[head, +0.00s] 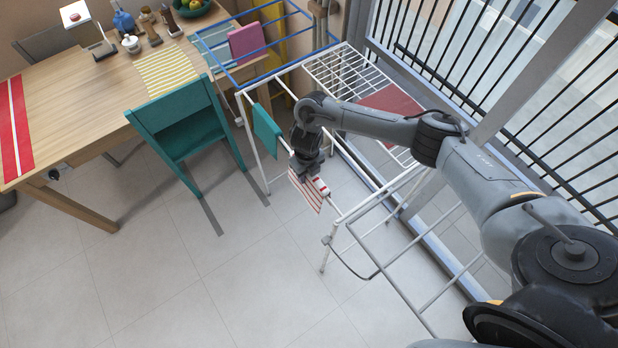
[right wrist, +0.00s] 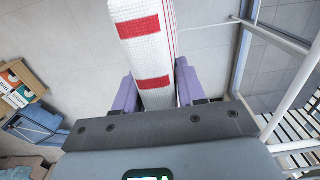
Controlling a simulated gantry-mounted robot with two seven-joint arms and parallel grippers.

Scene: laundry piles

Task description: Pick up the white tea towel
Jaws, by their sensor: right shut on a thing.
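The white tea towel (head: 306,190) has red stripes and hangs at the front side of the white drying rack (head: 341,217). My right gripper (head: 318,184) is at its upper edge. In the right wrist view the towel (right wrist: 151,52) shows as white woven cloth with red blocks and thin red lines, and it runs between the two fingers of my right gripper (right wrist: 156,92), which is shut on it. From the head view I cannot tell whether the towel still touches the rack. My left gripper is not in view.
A teal cloth (head: 267,132) and a dark red cloth (head: 390,101) hang on the rack. A teal chair (head: 183,124) stands by the wooden table (head: 75,100) at left. Black window bars (head: 500,75) lie behind the rack. The tiled floor (head: 200,280) in front is clear.

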